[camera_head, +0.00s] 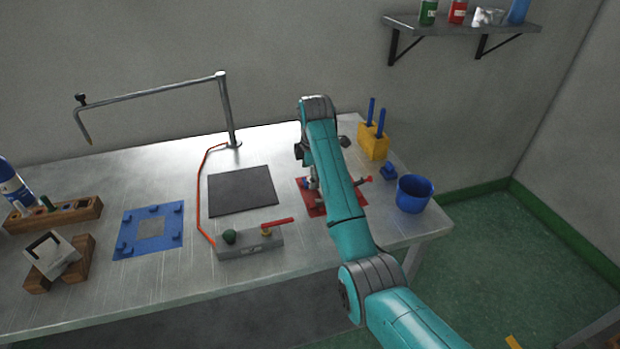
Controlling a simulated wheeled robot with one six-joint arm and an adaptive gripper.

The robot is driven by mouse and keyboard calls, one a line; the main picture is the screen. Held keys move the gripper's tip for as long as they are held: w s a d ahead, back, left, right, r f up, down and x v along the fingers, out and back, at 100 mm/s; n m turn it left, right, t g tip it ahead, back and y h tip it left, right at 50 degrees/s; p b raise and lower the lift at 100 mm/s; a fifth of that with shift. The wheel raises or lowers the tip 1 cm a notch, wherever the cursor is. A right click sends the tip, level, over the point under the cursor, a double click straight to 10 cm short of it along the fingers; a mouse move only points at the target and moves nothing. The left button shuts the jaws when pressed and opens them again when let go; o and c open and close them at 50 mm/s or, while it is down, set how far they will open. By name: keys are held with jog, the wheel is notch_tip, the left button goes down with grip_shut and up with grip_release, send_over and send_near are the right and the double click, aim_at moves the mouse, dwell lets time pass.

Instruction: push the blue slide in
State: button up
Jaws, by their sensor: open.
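My teal arm reaches over the red base plate (318,209) at the right part of the table and covers much of it. My gripper (311,178) points down at this plate and is open; its fingers are mostly hidden by my arm. A small blue part (306,186) shows at the plate's left side, close to the gripper; I cannot tell whether it is the blue slide or whether they touch.
A yellow block with blue rods (373,143), a small blue block (389,171) and a blue cup (414,194) stand to the right. A grey box with a red lever (250,244), a dark mat (242,190) and a blue plate (125,240) lie to the left. A lamp-like metal arm (155,91) rises behind.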

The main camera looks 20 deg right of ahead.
jog(key=shift+s+r, duration=0.25)
jog(key=shift+r, duration=0.9)
jog(key=shift+s+r, duration=0.2)
jog(key=shift+r, duration=0.95)
jog(key=shift+s, duration=0.1)
